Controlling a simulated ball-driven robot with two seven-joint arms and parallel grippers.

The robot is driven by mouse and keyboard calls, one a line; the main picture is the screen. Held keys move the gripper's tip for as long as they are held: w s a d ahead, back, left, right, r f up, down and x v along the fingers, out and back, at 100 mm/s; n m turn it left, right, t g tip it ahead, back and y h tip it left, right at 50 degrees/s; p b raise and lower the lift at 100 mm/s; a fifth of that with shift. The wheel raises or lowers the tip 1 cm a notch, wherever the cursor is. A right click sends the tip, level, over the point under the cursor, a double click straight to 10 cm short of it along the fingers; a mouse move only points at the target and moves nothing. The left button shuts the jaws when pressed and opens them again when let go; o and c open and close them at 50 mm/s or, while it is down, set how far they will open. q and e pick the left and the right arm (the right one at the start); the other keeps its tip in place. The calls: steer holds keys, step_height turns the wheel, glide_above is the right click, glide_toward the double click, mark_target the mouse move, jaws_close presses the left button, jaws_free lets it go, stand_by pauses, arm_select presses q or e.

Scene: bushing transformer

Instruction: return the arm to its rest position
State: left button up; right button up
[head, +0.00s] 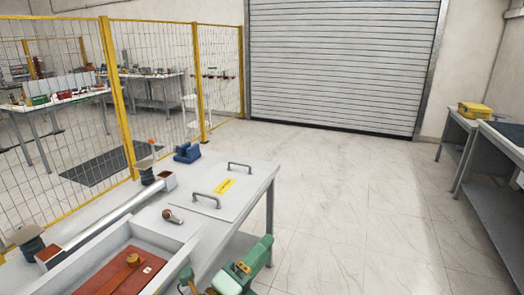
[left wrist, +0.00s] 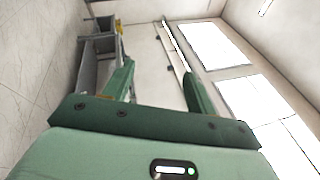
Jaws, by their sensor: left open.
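My left gripper (head: 236,272) is at the bottom middle of the head view, by the front right part of the light grey workbench (head: 255,183). In the left wrist view its two green fingers (left wrist: 158,72) stand apart with nothing between them. That view looks up and sideways across the room at a wall and bright windows. No object touches the fingers there. My right gripper is not in view.
A red-brown block in a grey tray (head: 170,252), a small brown part (head: 172,216), a plate with two handles (head: 222,192) and a blue device (head: 187,152) are on the bench. Yellow fencing (head: 122,110) stands at left. Open floor (head: 350,200) lies to the right.

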arm_select(q)
steer(key=s+a+f+n+g+y, duration=0.1)
steer(key=s+a+f+n+y, duration=0.2)
steer(key=a+f+n+y, duration=0.35)
steer(key=s+a+f+n+y, duration=0.2)
steer(key=a+f+n+y, duration=0.2)
steer(key=a+n+y, duration=0.55)
steer(key=s+a+f+n+g+y, duration=0.1)
steer(key=s+a+f+n+g, duration=0.25)
steer(key=s+a, duration=0.4)
steer(key=s+a+f+n+g+y, duration=0.1)
steer(key=s+a+f+n+g, duration=0.2)
steer(key=s+a+f+g, duration=0.4)
steer(key=s+d+f+h, duration=0.2)
steer(key=d+f, duration=0.1)
steer(key=f, duration=0.8)
steer(key=s+d+f+h, duration=0.1)
steer(key=s+d+f, duration=0.1)
steer(key=f, duration=0.9)
steer(key=s+f+n+g+h+b, duration=0.1)
steer(key=s+f+n+g, duration=0.2)
steer(key=s+f, duration=1.4)
steer(key=s, duration=0.3)
steer(key=shift+s+d+f+h, duration=0.25)
steer(key=shift+s+f+h, duration=0.1)
steer(key=shift+s+h, duration=0.05)
